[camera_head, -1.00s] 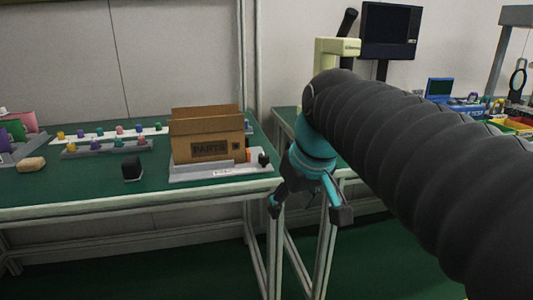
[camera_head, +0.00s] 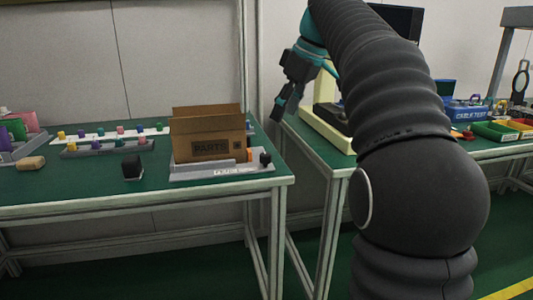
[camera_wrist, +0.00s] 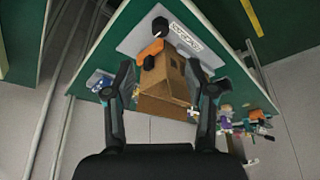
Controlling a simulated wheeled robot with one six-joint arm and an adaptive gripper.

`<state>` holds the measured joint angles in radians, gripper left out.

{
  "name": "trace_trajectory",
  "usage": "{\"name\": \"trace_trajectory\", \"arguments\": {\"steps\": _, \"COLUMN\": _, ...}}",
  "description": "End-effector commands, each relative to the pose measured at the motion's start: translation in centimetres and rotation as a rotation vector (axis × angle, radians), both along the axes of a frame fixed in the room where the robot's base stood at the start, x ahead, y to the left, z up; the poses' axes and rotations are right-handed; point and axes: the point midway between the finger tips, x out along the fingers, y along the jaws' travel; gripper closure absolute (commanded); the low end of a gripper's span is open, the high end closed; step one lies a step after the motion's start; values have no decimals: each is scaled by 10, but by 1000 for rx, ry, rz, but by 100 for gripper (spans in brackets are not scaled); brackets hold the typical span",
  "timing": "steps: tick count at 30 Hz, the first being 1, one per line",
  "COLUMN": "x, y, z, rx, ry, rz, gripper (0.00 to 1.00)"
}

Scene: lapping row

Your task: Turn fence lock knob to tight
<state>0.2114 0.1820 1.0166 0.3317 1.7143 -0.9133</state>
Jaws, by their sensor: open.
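A black knob (camera_head: 265,158) stands at the right end of a grey base plate (camera_head: 215,171) on the left green bench, beside a small orange piece (camera_head: 249,155). In the wrist view the knob (camera_wrist: 160,27) is at the top, near the white lettered label (camera_wrist: 185,38) and the orange piece (camera_wrist: 150,52). I cannot read the knob's setting. My gripper (camera_head: 281,104) is open and empty, in the air above the bench's right end, apart from the knob. In the wrist view its fingers (camera_wrist: 158,70) are spread, with the carton between them in the picture.
An open cardboard PARTS carton (camera_head: 208,135) stands at the plate, left of the knob. A black block (camera_head: 132,167) and rows of coloured pegs (camera_head: 105,146) lie farther left. A second bench (camera_head: 315,146) stands to the right across a gap.

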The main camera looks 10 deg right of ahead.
Motion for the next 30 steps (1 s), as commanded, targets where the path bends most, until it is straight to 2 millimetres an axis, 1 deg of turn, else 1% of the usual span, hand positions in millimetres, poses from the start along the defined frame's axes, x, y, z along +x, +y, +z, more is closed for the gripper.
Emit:
{"name": "trace_trajectory", "arguments": {"steps": 1, "x": 1, "y": 3, "z": -11, "rx": 1, "ry": 3, "rz": 1, "gripper": 45}}
{"name": "trace_trajectory", "arguments": {"steps": 12, "x": 19, "y": 21, "z": -74, "rx": 0, "ry": 3, "rz": -1, "gripper": 45}}
{"name": "trace_trajectory", "arguments": {"steps": 18, "x": 27, "y": 29, "z": -101, "rx": 0, "ry": 3, "rz": -1, "gripper": 45}}
{"name": "trace_trajectory", "arguments": {"steps": 24, "x": 32, "y": 33, "z": -113, "rx": -1, "ry": 1, "rz": -2, "gripper": 45}}
{"name": "trace_trajectory", "arguments": {"steps": 30, "x": 33, "y": 34, "z": -115, "rx": -1, "ry": -1, "rz": -3, "gripper": 45}}
